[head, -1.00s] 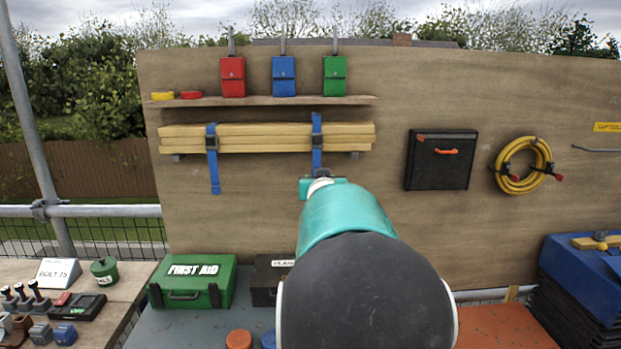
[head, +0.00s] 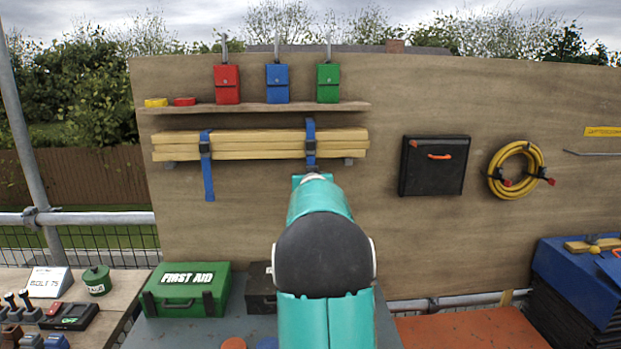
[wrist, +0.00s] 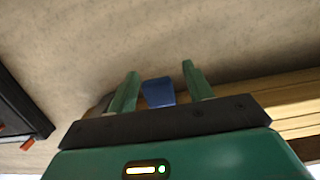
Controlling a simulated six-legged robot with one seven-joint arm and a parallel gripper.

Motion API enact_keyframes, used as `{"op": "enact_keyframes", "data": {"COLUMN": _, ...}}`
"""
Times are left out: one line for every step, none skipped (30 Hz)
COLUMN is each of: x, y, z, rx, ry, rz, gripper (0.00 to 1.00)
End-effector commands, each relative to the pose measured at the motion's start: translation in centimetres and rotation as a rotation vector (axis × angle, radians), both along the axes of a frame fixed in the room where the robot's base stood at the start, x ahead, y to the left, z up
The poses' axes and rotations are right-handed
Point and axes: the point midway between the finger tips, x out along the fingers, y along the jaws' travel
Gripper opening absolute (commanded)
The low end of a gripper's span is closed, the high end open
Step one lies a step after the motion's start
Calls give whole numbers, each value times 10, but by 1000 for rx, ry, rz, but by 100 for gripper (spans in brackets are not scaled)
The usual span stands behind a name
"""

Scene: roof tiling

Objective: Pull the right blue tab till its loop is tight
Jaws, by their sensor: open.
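Two blue straps loop around a stack of timber slats (head: 260,145) on the board. The right strap (head: 310,130) has a dark buckle (head: 310,149) low on the slats, and its lower end is hidden behind my arm in the head view. The left strap's blue tail (head: 208,182) hangs free. In the wrist view, my gripper (wrist: 159,68) has its two green fingers apart, with the right blue tab (wrist: 158,92) showing in the gap between them. I cannot tell whether either finger touches it. The slats (wrist: 290,108) show at the right there.
A shelf (head: 250,108) with red, blue and green pouches is above the slats. A black case (head: 434,166) and a yellow hose coil (head: 516,170) hang to the right. A green first aid box (head: 186,290) stands below on the bench.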

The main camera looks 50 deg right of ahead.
Motion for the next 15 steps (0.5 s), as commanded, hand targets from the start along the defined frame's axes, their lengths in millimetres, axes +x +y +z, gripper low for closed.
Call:
{"op": "enact_keyframes", "data": {"x": 0, "y": 0, "z": 0, "rx": 0, "ry": 0, "rz": 0, "gripper": 51}}
{"op": "enact_keyframes", "data": {"x": 0, "y": 0, "z": 0, "rx": 0, "ry": 0, "rz": 0, "gripper": 51}}
{"op": "enact_keyframes", "data": {"x": 0, "y": 0, "z": 0, "rx": 0, "ry": 0, "rz": 0, "gripper": 51}}
{"op": "enact_keyframes", "data": {"x": 0, "y": 0, "z": 0, "rx": 0, "ry": 0, "rz": 0, "gripper": 51}}
{"op": "enact_keyframes", "data": {"x": 0, "y": 0, "z": 0, "rx": 0, "ry": 0, "rz": 0, "gripper": 51}}
{"op": "enact_keyframes", "data": {"x": 0, "y": 0, "z": 0, "rx": 0, "ry": 0, "rz": 0, "gripper": 51}}
{"op": "enact_keyframes", "data": {"x": 0, "y": 0, "z": 0, "rx": 0, "ry": 0, "rz": 0, "gripper": 45}}
{"op": "enact_keyframes", "data": {"x": 0, "y": 0, "z": 0, "rx": 0, "ry": 0, "rz": 0, "gripper": 39}}
{"op": "enact_keyframes", "data": {"x": 0, "y": 0, "z": 0, "rx": 0, "ry": 0, "rz": 0, "gripper": 31}}
{"op": "enact_keyframes", "data": {"x": 0, "y": 0, "z": 0, "rx": 0, "ry": 0, "rz": 0, "gripper": 25}}
{"op": "enact_keyframes", "data": {"x": 0, "y": 0, "z": 0, "rx": 0, "ry": 0, "rz": 0, "gripper": 20}}
{"op": "enact_keyframes", "data": {"x": 0, "y": 0, "z": 0, "rx": 0, "ry": 0, "rz": -1, "gripper": 12}}
{"op": "enact_keyframes", "data": {"x": 0, "y": 0, "z": 0, "rx": 0, "ry": 0, "rz": -1, "gripper": 6}}
{"op": "enact_keyframes", "data": {"x": 0, "y": 0, "z": 0, "rx": 0, "ry": 0, "rz": -1, "gripper": 4}}
{"op": "enact_keyframes", "data": {"x": 0, "y": 0, "z": 0, "rx": 0, "ry": 0, "rz": -1, "gripper": 4}}
